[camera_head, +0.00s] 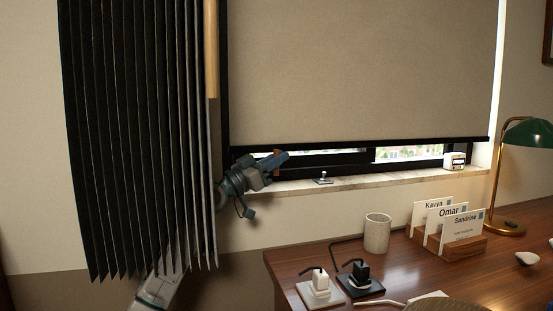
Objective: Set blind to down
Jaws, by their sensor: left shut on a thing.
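The beige roller blind (360,70) covers most of the window. Its dark bottom bar (400,141) hangs a little above the sill, and a narrow strip of window shows beneath it. My left gripper (278,158) is at the left end of the window, just under the bar. It is shut on a small brown piece at the blind's lower edge, which looks like a pull; the fingers partly hide it. Part of my left arm is hidden behind the dark vertical slats. My right gripper is not in view.
Dark vertical slats (135,140) hang at the left, close to my arm. The pale sill (385,179) holds a small metal item (323,178) and a white device (455,161). The desk (320,252) below carries a cup (377,233), name cards (447,222), plugs and a green lamp (529,133).

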